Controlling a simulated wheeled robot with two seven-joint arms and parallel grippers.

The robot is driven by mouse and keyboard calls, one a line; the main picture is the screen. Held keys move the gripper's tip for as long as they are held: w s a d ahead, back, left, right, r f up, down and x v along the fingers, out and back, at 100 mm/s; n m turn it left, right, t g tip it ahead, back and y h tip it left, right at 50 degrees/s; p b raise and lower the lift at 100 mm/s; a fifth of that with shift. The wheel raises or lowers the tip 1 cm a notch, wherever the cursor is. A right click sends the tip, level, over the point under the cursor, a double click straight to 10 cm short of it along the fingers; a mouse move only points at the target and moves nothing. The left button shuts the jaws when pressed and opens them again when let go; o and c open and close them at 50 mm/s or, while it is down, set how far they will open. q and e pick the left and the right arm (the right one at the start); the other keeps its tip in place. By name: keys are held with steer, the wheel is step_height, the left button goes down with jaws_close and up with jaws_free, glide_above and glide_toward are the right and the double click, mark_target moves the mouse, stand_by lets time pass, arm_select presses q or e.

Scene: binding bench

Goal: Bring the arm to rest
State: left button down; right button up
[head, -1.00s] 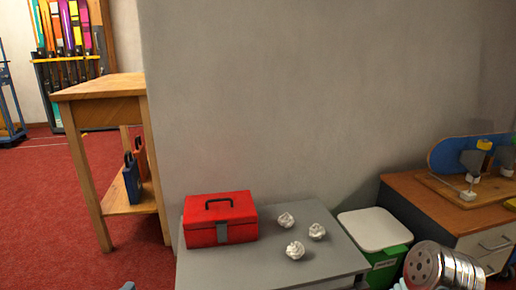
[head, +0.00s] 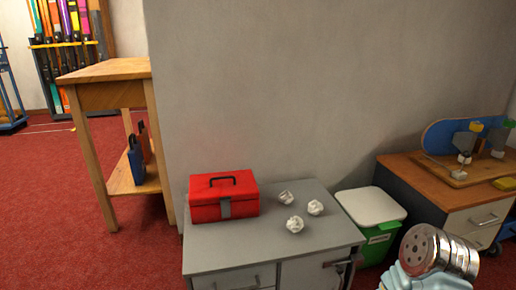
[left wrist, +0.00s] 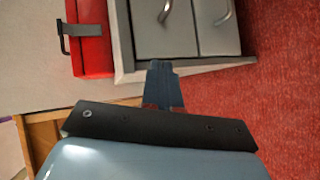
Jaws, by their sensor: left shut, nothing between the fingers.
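My left gripper (left wrist: 163,85) shows in the left wrist view, shut with nothing in it. Its fingers appear in front of the grey cabinet's edge and the red carpet, and I see no contact with anything. A silver cylindrical arm part of mine stands at the lower right of the head view; no gripper fingers are clearly visible there. My right gripper is not in view.
A grey cabinet (head: 255,244) carries a red toolbox (head: 224,207) and crumpled white balls (head: 295,224). A green bin (head: 378,242) with a white lid stands beside it. A wooden table (head: 100,72) is left, a wooden-topped cabinet (head: 401,171) right. Red carpet (head: 50,200) is open at left.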

arm_select(q)
steer(key=s+d+f+m+g, duration=0.4)
steer(key=s+d+f+g, duration=0.25)
steer(key=d+f, duration=0.25)
steer(key=s+d+f+m+g+y, duration=0.2)
steer(key=s+f+m+g, duration=0.35)
steer(key=s, duration=0.45)
step_height(320, 180, up, 12)
steer(key=p, duration=1.2)
steer(key=shift+s+d+m+t, duration=0.2)
steer(key=shift+s+m+t, duration=0.15)
steer(key=shift+s, duration=0.1)
steer(key=shift+f, duration=0.15)
